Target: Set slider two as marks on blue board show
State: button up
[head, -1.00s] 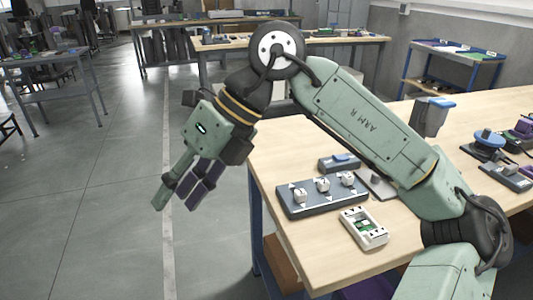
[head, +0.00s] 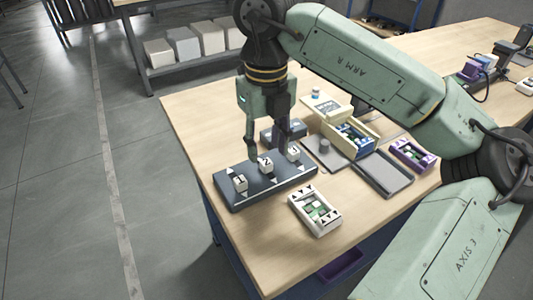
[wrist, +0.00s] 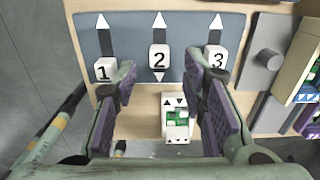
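The slider panel (head: 225,200) is a blue-grey slab near the table's front left corner, with three white numbered knobs in slots with white arrowheads. In the wrist view, knob two (wrist: 158,58) sits low in its slot, just above the down arrowhead. Knob one (wrist: 104,70) sits lower in the picture; knob three (wrist: 217,60) is about level with two. My gripper (head: 268,150) is open above the panel. In the wrist view its fingers (wrist: 168,85) stand either side of knob two, apart from it, partly hiding the areas by one and three. I cannot identify a separate blue board.
A white case (head: 315,210) with green parts and black triangles lies in front of the panel. Behind are a cream box (head: 368,140) with blue contents, a grey plate with a round knob (head: 324,146), a dark tray (head: 383,180) and a purple case (head: 412,155).

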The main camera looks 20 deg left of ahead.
aim_at(266, 161)
jog(key=shift+f, duration=2)
jog(key=shift+c, duration=0.3)
grip_shut()
